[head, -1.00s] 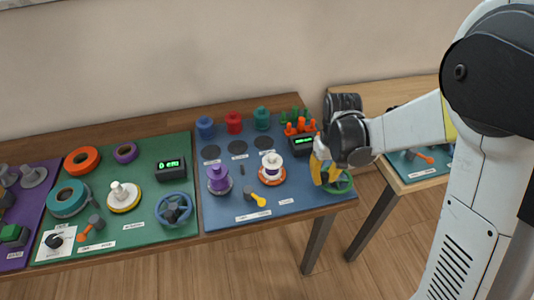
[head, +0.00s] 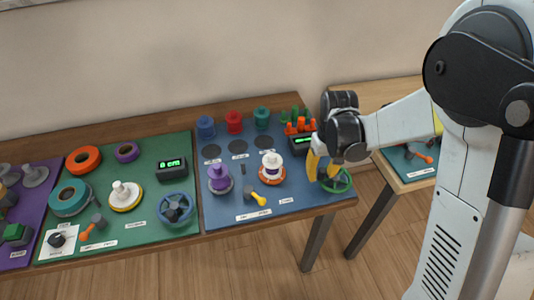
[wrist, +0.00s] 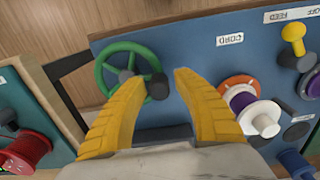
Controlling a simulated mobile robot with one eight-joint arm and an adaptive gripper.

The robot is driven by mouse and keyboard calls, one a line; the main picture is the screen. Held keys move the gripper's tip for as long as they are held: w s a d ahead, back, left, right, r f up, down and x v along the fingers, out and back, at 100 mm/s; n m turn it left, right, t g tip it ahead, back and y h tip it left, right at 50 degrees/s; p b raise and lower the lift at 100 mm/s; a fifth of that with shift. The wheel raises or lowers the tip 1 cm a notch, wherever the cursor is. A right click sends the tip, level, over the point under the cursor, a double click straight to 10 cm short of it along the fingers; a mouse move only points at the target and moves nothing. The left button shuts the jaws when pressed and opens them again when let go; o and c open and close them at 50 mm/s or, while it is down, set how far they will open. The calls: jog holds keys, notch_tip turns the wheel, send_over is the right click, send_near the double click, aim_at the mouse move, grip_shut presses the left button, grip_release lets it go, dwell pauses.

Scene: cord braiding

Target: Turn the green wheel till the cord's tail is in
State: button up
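The green wheel (head: 341,183) sits at the right front corner of the blue panel (head: 228,211). In the wrist view the wheel (wrist: 107,55) shows its rim, dark hub and dark knob (wrist: 158,87). My gripper (head: 324,170) is over the wheel with its yellow fingers pointing down. In the wrist view my gripper (wrist: 158,78) is open, with the knob between the fingertips, close to the left finger and apart from the right one. Purple cord is on the white spool (wrist: 262,118) with an orange base. I cannot make out the cord's tail.
A yellow-handled lever (head: 257,199) labelled FEED in the wrist view and a purple spool (head: 219,180) share the panel. A small display (head: 301,144) stands behind the wheel, partly hidden. A green panel (head: 122,222) lies left. A second table (head: 400,186) stands right, across a gap.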

jog(key=shift+r, duration=0.1)
notch_tip(320, 180, up, 12)
jog(key=s+d+r+m+t, duration=0.1)
jog(key=s+d+r+t, duration=0.2)
jog(key=s, duration=0.5)
jog(key=s+d+r+m+t, duration=0.2)
jog(key=s+d+r+t, duration=0.1)
jog(key=s, duration=0.5)
jog(key=shift+s+d+r+m+t, duration=0.15)
jog(key=shift+s+m+t, duration=0.15)
jog(key=shift+t, duration=0.3)
